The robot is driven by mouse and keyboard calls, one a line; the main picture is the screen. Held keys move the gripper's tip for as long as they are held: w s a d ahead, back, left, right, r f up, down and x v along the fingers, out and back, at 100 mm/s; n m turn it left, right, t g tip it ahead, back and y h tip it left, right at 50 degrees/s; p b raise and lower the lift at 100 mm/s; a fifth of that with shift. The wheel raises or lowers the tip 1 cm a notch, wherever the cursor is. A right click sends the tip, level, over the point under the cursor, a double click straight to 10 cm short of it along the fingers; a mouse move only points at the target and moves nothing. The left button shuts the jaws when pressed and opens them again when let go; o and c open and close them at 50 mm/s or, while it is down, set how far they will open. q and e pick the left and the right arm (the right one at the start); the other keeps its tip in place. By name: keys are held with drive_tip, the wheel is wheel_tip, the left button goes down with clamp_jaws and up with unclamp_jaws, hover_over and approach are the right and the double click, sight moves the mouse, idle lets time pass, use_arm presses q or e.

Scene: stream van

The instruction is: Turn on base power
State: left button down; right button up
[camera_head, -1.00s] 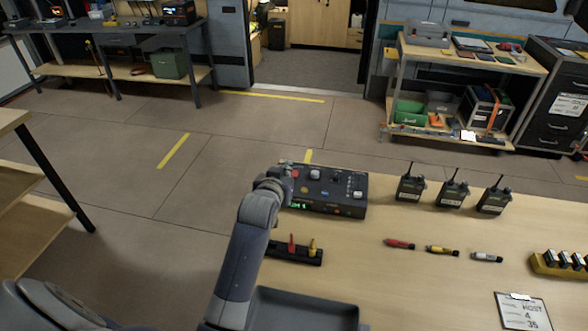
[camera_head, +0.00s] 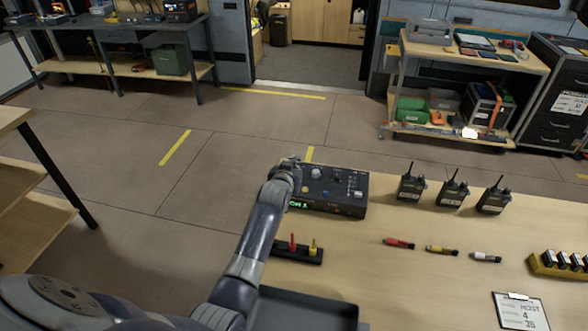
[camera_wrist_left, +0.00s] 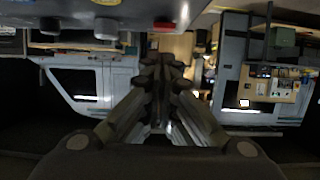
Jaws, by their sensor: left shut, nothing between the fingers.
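The black base unit (camera_head: 345,208) stands at the far left edge of the wooden table, with knobs, switches and a lit green display on its front. My left gripper (camera_head: 290,163) is at the unit's left end and hides part of its top. In the left wrist view the left gripper (camera_wrist_left: 165,65) is shut and empty. Above it in that view, a red button (camera_wrist_left: 164,26) and a pale knob (camera_wrist_left: 106,28) show on what looks like the unit. I cannot tell whether the fingers touch the unit. My right gripper is not in view.
Several radios (camera_head: 452,190) stand right of the unit. A holder with red and yellow pieces (camera_head: 297,251) and a dark tray (camera_head: 305,310) lie in front. Three small coloured pieces (camera_head: 441,250), a clipboard (camera_head: 521,311) and a yellow rack (camera_head: 545,265) lie further right.

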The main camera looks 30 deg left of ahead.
use_arm(q)
drive_tip(key=shift+s+f, duration=0.1)
drive_tip(key=shift+f, duration=0.8)
drive_tip(key=shift+f, duration=0.1)
drive_tip(key=shift+s+d+f, duration=0.1)
drive_tip(key=shift+s+f, duration=0.1)
drive_tip(key=shift+f, duration=0.3)
drive_tip(key=shift+r, duration=0.1)
